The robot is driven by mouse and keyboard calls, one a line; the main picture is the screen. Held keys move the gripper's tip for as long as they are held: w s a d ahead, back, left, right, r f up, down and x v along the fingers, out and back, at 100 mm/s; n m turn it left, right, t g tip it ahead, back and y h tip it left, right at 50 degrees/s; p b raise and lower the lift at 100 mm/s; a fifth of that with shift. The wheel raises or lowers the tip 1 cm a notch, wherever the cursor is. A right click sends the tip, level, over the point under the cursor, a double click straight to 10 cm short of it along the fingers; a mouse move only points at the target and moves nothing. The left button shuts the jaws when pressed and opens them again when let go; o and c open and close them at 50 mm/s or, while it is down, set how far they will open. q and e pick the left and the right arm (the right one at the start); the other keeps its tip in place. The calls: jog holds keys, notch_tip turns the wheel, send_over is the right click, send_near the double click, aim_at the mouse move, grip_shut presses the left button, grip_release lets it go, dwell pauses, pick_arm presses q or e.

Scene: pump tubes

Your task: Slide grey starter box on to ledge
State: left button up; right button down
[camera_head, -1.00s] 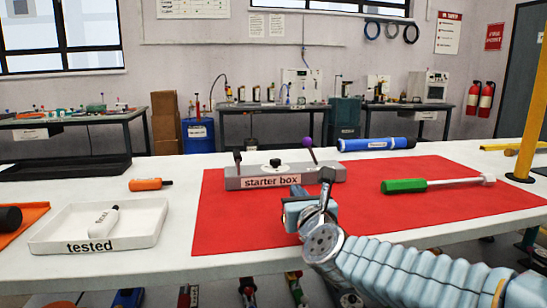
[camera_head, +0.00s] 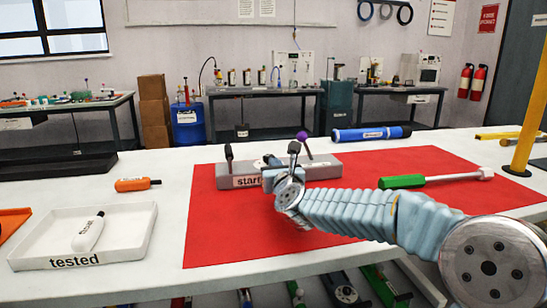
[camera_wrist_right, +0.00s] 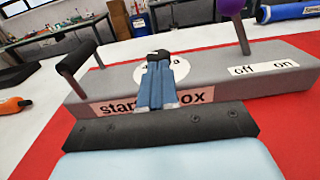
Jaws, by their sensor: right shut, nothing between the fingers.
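The grey starter box (camera_head: 322,170) rests on the red mat (camera_head: 225,235), with a dark upright handle (camera_head: 229,153) at its left end and a purple-knobbed lever (camera_head: 302,136) towards the right. My right gripper (camera_head: 270,168) is at the box's front, covering part of its label. I cannot single out the ledge. My left gripper is out of view.
A white tray (camera_head: 30,262) marked "tested" holds a white bottle (camera_head: 88,233). An orange tool (camera_head: 133,184) lies left of the mat. A green-handled tool (camera_head: 402,182) lies right, a blue cylinder (camera_head: 372,133) behind. A dark tray (camera_head: 60,166) is at far left.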

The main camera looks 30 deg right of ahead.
jog(key=shift+x, duration=0.85)
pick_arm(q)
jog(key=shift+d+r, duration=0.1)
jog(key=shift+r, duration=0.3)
pick_arm(e)
jog(key=shift+w, duration=0.1)
